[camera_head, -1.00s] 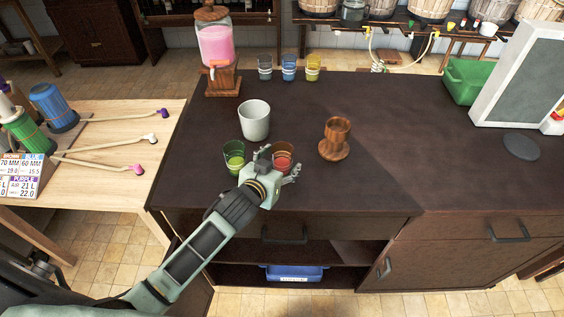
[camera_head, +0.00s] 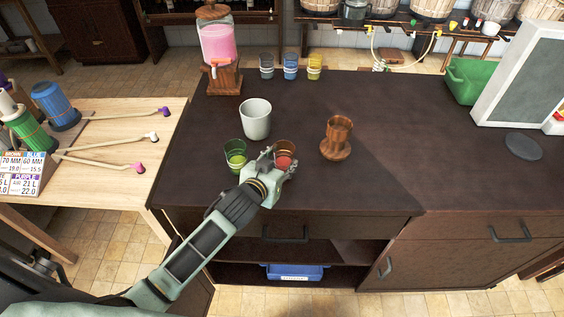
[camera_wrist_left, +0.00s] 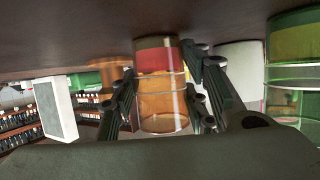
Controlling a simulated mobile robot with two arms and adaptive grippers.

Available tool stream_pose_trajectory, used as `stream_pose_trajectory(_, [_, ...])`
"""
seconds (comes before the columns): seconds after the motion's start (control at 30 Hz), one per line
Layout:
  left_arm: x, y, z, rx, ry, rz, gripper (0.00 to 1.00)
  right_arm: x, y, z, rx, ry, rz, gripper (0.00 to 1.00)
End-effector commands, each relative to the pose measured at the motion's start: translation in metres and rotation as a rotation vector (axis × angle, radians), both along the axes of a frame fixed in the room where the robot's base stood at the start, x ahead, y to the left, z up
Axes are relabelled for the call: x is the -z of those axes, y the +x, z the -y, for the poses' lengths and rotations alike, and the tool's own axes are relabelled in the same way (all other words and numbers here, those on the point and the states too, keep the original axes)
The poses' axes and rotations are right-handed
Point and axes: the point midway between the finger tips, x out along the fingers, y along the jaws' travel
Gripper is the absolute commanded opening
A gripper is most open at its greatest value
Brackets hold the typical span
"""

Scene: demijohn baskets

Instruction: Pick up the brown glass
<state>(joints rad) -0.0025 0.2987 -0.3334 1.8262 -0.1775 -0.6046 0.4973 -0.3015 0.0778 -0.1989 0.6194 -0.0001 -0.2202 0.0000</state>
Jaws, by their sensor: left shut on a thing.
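The brown glass (camera_head: 286,147) stands near the front edge of the dark counter (camera_head: 440,160), with red contents at its bottom. My left gripper (camera_head: 279,161) is at its front side, shut on it. In the left wrist view, which is upside down, the brown glass (camera_wrist_left: 162,95) sits between the fingers of my left gripper (camera_wrist_left: 165,100). The fingers hide part of the glass in the head view. My right gripper is not in view.
A green glass (camera_head: 235,155) stands just left of the gripper. A white cup (camera_head: 255,119) is behind, and a wooden goblet (camera_head: 336,140) to the right. Several glasses and a pink drink dispenser (camera_head: 218,45) stand at the back. The counter's right middle is clear.

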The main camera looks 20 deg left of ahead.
Motion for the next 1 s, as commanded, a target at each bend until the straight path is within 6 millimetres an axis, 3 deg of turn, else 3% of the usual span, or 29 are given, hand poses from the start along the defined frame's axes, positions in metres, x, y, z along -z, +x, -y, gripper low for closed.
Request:
stream_pose_trajectory(0.27, [-0.011, 0.001, 0.0, 0.0, -0.001, 0.005, 0.09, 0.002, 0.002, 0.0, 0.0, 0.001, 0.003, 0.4])
stream_pose_trajectory(0.57, [-0.04, 0.001, 0.0, -0.001, 0.0, 0.007, 0.09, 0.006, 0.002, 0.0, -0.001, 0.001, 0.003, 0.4])
stream_pose_trajectory(1.0, [-0.071, -0.048, -0.018, 0.0, 0.002, 0.004, 0.09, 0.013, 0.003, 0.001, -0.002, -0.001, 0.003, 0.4])
